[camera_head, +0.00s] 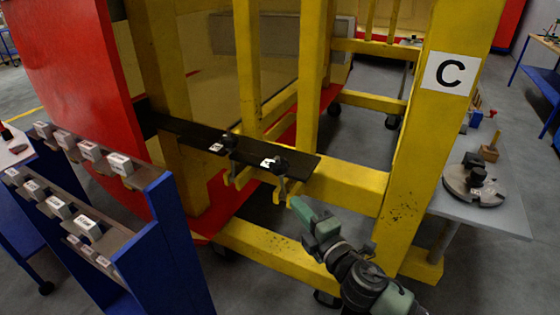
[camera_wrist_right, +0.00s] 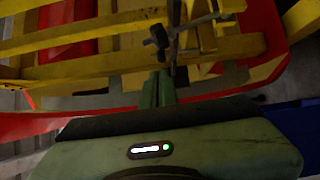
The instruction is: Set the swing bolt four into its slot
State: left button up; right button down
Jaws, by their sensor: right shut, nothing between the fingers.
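Two dark swing bolts with black knobs and small white labels stand along a black bar (camera_head: 185,128) on the yellow frame. One bolt (camera_head: 229,144) is farther left, the other (camera_head: 281,167) is near the bar's right end. The labels are too small to read, so I cannot tell which is number four. Yellow slotted brackets (camera_head: 238,180) stick out below the bar. My right gripper (camera_head: 298,205) is shut and empty, just below and right of the right-hand bolt. In the wrist view its fingers (camera_wrist_right: 157,88) point at a dark bolt (camera_wrist_right: 160,42). My left gripper is out of view.
A blue rack (camera_head: 170,225) with several labelled grey blocks stands at the left, beside a red panel (camera_head: 80,80). A yellow post (camera_head: 420,150) marked C rises right of my arm. A grey table (camera_head: 465,208) with a round part is farther right.

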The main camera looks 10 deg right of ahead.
aim_at(280, 167)
jog(key=shift+n, duration=0.4)
jog(key=w+a+r+p, duration=0.1)
jog(key=w, duration=0.2)
jog(key=w+a+r, duration=0.1)
jog(key=w, duration=0.3)
jog(key=w+a+r+p, duration=0.1)
jog(key=w, duration=0.3)
jog(key=shift+w+a+p, duration=0.1)
jog(key=shift+a+p, duration=0.05)
jog(key=shift+p, duration=0.15)
jog(key=shift+w+d, duration=0.4)
jog(key=shift+w, duration=0.2)
